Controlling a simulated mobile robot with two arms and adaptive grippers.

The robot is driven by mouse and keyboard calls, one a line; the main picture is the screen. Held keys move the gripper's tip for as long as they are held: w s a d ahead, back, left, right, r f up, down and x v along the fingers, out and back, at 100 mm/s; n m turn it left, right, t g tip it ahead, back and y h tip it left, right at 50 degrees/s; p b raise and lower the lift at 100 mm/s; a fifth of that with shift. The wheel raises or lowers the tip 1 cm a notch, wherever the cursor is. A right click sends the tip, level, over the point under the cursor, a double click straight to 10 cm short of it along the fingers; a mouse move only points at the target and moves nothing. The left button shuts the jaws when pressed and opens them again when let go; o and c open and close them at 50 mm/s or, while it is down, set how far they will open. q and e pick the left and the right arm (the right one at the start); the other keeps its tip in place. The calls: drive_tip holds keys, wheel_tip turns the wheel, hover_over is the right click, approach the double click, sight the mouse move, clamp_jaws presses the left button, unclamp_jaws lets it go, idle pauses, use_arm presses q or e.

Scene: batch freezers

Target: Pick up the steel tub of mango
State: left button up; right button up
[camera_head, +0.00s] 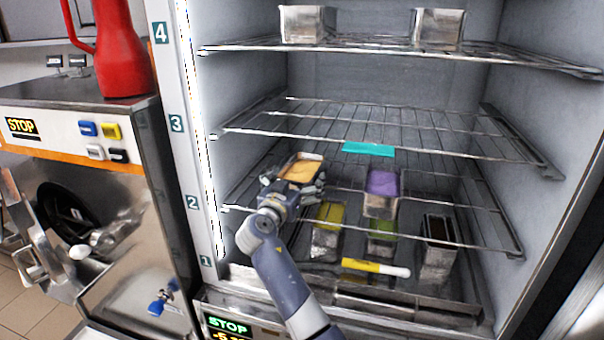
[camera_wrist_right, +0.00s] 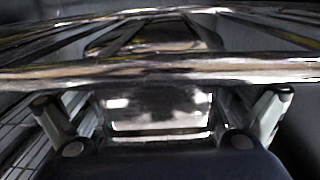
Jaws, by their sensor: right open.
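The steel tub of mango (camera_head: 301,168), with an orange-yellow top, stands at the left on the wire shelf marked 2 inside the freezer cabinet. My right gripper (camera_head: 291,187) is at its near side, with its fingers partly overlapping the tub. In the wrist view the right gripper (camera_wrist_right: 162,104) is open, one finger on each side of a shiny steel tub face (camera_wrist_right: 158,108). I cannot tell whether the fingers touch it. The tub's lower part is hidden by my gripper in the head view. My left gripper is not in view.
A purple-topped tub (camera_head: 382,190) stands to the right. Yellow (camera_head: 328,235), green (camera_head: 382,238) and dark brown (camera_head: 439,240) tubs stand lower. The wire shelf marked 3 (camera_head: 400,126) is above. A shelf bar (camera_wrist_right: 160,70) crosses the wrist view. A yellow-white marker (camera_head: 375,268) lies low in front.

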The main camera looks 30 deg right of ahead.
drive_tip(key=shift+w+d+r, duration=0.1)
drive_tip(key=shift+w+d, duration=0.25)
drive_tip(key=shift+d, duration=0.1)
drive_tip(key=shift+w+d, duration=0.15)
drive_tip(key=shift+d, duration=0.05)
drive_tip(key=shift+s, duration=0.25)
drive_tip(key=c, duration=1.4)
drive_tip(key=shift+a+r, duration=0.1)
drive_tip(key=shift+c, duration=0.4)
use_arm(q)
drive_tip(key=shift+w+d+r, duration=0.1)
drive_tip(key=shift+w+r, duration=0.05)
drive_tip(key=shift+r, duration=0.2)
use_arm(e)
drive_tip(key=shift+w, duration=0.1)
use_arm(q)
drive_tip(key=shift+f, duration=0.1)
